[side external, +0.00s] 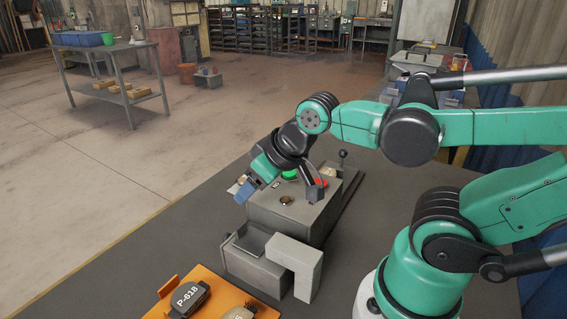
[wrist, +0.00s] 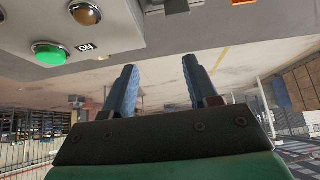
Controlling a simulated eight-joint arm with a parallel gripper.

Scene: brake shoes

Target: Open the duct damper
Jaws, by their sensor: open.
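My gripper (side external: 246,189) is in the air at the upper left of a grey machine box (side external: 290,218), tilted down to the left. In the wrist view its two blue fingers (wrist: 160,68) stand apart with nothing between them. A lever with a black ball knob (side external: 342,154) stands behind the box; I cannot tell whether it works the damper. No part is clearly recognisable as the duct damper. The wrist view shows a lit green button (wrist: 49,53), an amber lamp (wrist: 85,13) and an ON label (wrist: 87,47) on a panel beyond the fingers.
A grey block-shaped fixture (side external: 295,262) stands in front of the box. An orange tray (side external: 222,299) with dark brake shoes, one marked P-618 (side external: 187,298), lies at the front. The dark tabletop (side external: 150,245) is clear to the left.

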